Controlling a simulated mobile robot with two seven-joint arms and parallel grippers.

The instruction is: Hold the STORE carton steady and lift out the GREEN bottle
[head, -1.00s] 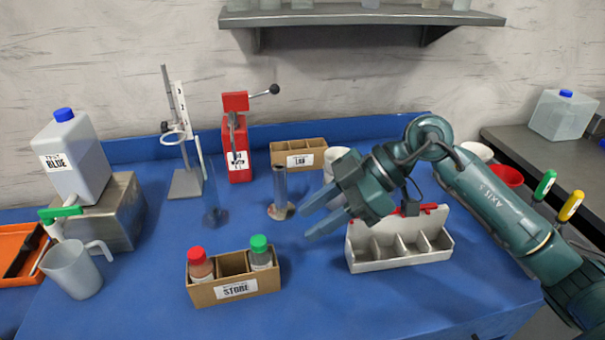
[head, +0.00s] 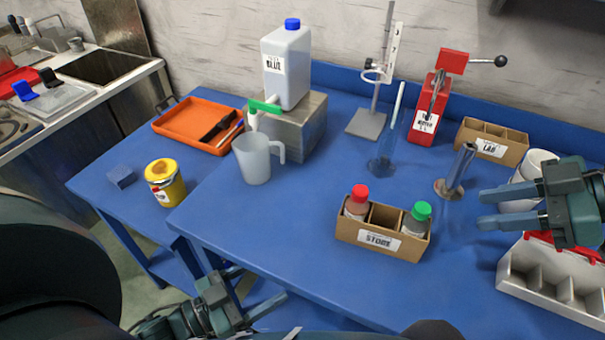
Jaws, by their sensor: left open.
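The STORE carton (head: 345,233) is a brown open box with compartments on the blue table. The green-capped bottle (head: 416,220) stands in its right compartment, with its lower part hidden by the carton wall. A red-capped bottle (head: 357,202) stands in the left compartment; the middle one looks empty. My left gripper (head: 258,288) is open and empty at the bottom of the head view, by the table's front edge, below and left of the carton. My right gripper (head: 488,208) is at the right edge, its two fingers apart and pointing left, empty, to the right of the green-capped bottle.
A metal cylinder (head: 456,172) stands behind my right gripper's fingers. A white divided caddy (head: 540,284) is below that gripper. A white jug (head: 254,160) stands left of the carton, and the LAB carton (head: 517,151) behind. The table in front of the carton is clear.

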